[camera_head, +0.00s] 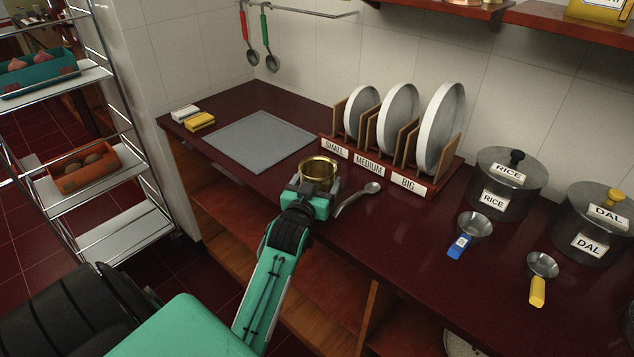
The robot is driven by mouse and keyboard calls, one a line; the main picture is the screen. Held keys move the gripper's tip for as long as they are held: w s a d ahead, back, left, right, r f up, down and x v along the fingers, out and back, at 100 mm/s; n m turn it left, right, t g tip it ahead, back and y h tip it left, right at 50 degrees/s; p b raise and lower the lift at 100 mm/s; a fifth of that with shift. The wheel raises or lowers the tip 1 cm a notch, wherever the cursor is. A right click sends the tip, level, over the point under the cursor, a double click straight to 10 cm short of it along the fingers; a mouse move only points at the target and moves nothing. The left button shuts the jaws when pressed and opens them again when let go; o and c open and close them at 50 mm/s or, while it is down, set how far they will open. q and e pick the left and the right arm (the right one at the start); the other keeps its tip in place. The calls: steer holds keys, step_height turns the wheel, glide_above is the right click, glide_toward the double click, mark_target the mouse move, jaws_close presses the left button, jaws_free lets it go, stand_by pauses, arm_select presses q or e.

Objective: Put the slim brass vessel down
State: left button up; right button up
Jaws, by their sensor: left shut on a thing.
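The brass vessel (319,168) is a small, shiny, golden cup, upright with its open rim facing up. My left gripper (314,188) is shut on its near side. The vessel is over the dark red counter (262,172), between the grey mat and the plate rack. Its base is hidden behind my gripper, so I cannot tell whether it touches the counter. My right gripper is not in view.
A metal spoon (358,196) lies just right of my gripper. The plate rack (391,168), with upright plates, stands behind. The grey mat (258,142) is bare. Rice pot (508,184), dal pot (590,222) and two measuring scoops occupy the right.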

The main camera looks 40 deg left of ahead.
arm_select(q)
steer(key=shift+f, duration=0.1)
steer(key=o, duration=1.2)
